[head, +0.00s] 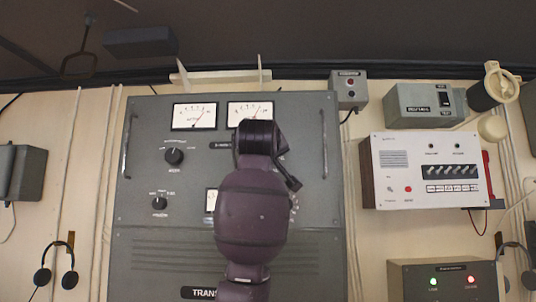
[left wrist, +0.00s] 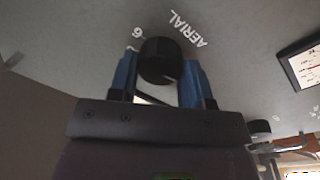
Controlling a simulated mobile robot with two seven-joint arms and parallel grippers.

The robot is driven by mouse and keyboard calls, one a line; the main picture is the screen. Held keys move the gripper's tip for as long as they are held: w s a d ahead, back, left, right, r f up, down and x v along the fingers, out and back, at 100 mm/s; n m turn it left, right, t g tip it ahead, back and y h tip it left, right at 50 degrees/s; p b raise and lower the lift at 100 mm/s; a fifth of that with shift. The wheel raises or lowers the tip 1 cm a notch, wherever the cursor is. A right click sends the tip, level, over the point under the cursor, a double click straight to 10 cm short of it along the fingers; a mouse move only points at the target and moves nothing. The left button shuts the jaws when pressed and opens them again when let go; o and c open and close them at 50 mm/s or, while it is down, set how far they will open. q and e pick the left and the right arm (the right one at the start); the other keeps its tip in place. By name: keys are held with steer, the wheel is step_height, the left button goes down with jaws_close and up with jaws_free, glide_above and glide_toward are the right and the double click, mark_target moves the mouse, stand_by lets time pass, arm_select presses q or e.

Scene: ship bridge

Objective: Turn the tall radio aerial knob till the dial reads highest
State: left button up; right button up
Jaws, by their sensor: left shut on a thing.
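The aerial knob (left wrist: 160,58) is a round black knob on the grey panel, with the word AERIAL and part of a number scale beside it in the left wrist view. My left gripper (left wrist: 160,78) has its two blue fingers on either side of the knob and is shut on it. In the head view my arm hides this knob and the gripper. The grey transmitter panel (head: 150,230) carries two white meters at the top, a left meter (head: 194,116) and a right meter (head: 250,110). Both needles lean right; their readings are too small to tell. My right gripper is not in view.
Two other black knobs, an upper one (head: 174,156) and a lower one (head: 160,203), sit left of my arm. A smaller meter (head: 211,200) is partly hidden by it. Panel handles stand at both sides. A white radio unit (head: 428,170) hangs to the right.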

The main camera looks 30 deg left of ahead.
arm_select(q)
steer(key=o, duration=0.8)
steer(key=shift+o, duration=0.6)
steer(key=b+v, duration=0.2)
steer(key=v, duration=0.8)
steer(key=shift+s+d, duration=0.2)
steer(key=shift+s, duration=0.15)
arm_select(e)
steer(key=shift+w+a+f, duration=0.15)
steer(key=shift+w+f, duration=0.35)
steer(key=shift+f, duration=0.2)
